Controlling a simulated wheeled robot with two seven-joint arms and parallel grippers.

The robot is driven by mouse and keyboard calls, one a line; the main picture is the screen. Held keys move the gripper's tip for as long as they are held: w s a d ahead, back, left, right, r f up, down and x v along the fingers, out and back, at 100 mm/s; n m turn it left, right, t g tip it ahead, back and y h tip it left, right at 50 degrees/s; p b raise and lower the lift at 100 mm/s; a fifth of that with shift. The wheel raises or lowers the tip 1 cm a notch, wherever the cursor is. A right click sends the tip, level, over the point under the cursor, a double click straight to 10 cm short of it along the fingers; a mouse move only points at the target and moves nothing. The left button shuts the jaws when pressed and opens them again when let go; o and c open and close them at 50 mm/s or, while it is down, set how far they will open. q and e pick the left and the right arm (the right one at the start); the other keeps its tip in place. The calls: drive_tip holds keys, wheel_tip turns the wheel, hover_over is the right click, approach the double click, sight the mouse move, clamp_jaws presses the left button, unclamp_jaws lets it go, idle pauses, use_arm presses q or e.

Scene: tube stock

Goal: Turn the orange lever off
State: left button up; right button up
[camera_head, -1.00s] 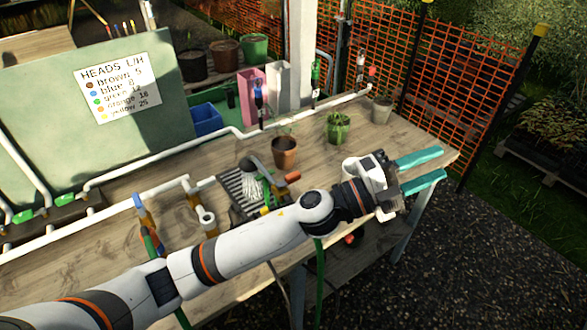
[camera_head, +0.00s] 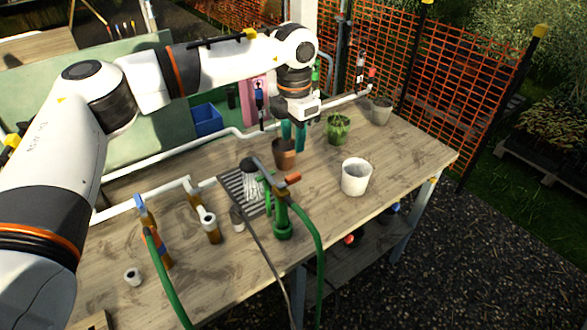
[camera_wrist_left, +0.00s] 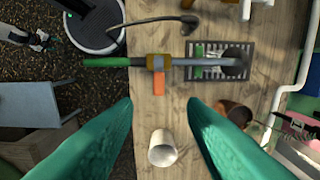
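The orange lever (camera_head: 290,178) is on a watering wand (camera_head: 265,175) beside the green stand (camera_head: 283,222) on the bench. In the left wrist view the orange lever (camera_wrist_left: 158,88) sticks out sideways from a brass valve (camera_wrist_left: 155,62) between the green hose and the grey tube. White streaks like water fall from the wand's dark rose (camera_head: 249,164) over a black grate (camera_head: 232,184). My left gripper (camera_head: 293,146) points down, fingers apart, further back than the lever, above or near the brown pot. In its wrist view, nothing is between the fingers (camera_wrist_left: 160,103).
A white pot (camera_head: 356,177) stands right of the lever; a brown pot (camera_head: 284,155) and green plant pot (camera_head: 338,129) stand behind. White pipes (camera_head: 150,193) and brass fittings are at left. The green hose (camera_head: 318,250) hangs over the front edge. Bench right of the white pot is clear.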

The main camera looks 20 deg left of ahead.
sight(294, 176)
use_arm(q)
wheel_tip(294, 176, down, 10)
drive_tip(key=p, duration=0.4)
drive_tip(key=shift+f, duration=0.4)
clamp_jaws()
drive_tip(key=shift+d+f+m+b, duration=0.1)
drive_tip(key=shift+d+m+b, duration=0.05)
drive_tip(key=shift+m+b, duration=0.5)
drive_tip(key=shift+s+d+m+b, duration=0.1)
drive_tip(key=shift+s+m+b, duration=0.7)
drive_tip(key=shift+m+b, duration=1.85)
drive_tip(key=shift+s+m+b, duration=0.85)
drive_tip(key=shift+m+b, duration=1.5)
drive_tip(key=shift+m, duration=0.5)
drive_tip(key=shift+s+d+m+b, duration=0.1)
drive_tip(key=shift+s+m+b, duration=0.7)
drive_tip(key=shift+m+b, duration=1.85)
drive_tip(key=shift+m, duration=0.3)
